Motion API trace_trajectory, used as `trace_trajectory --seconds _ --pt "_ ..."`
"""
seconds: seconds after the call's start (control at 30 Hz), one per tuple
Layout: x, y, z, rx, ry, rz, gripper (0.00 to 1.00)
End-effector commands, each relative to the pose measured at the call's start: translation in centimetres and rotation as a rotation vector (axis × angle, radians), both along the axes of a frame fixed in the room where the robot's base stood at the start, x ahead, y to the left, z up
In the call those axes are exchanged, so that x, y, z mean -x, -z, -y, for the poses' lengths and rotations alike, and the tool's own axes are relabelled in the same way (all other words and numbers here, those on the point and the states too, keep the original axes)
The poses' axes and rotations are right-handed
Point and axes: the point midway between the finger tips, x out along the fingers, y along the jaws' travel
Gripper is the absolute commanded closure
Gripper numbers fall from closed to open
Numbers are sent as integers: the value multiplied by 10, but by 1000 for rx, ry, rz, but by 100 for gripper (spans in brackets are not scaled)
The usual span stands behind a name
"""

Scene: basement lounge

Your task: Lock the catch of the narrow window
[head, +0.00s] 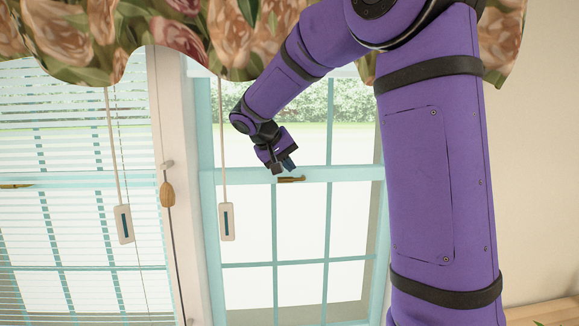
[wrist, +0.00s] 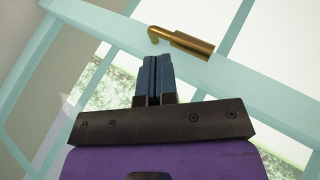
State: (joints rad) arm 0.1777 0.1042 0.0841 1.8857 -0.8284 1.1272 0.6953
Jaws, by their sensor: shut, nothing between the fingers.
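The narrow window (head: 300,222) has a pale teal frame and stands in the middle of the head view. Its brass catch (head: 291,180) sits on the horizontal middle rail (head: 347,174). In the wrist view the catch (wrist: 181,41) shows a curved hook at its left end and a thicker body at its right, lying along the rail. My gripper (head: 289,166) is just above the catch in the head view. In the wrist view my gripper (wrist: 156,60) is shut, its dark blue fingers together and empty, with the tips close to the catch. I cannot tell whether they touch it.
A wider window with blinds (head: 70,130) stands at the left. A floral valance (head: 190,35) hangs across the top.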

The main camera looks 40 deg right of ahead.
Motion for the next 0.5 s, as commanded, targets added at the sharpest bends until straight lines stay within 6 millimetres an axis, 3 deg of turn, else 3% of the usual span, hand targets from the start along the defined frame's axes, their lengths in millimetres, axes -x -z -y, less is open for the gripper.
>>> trace_trajectory --seconds 0.5 --pt "7 -64 -58 0 -1 2 100"
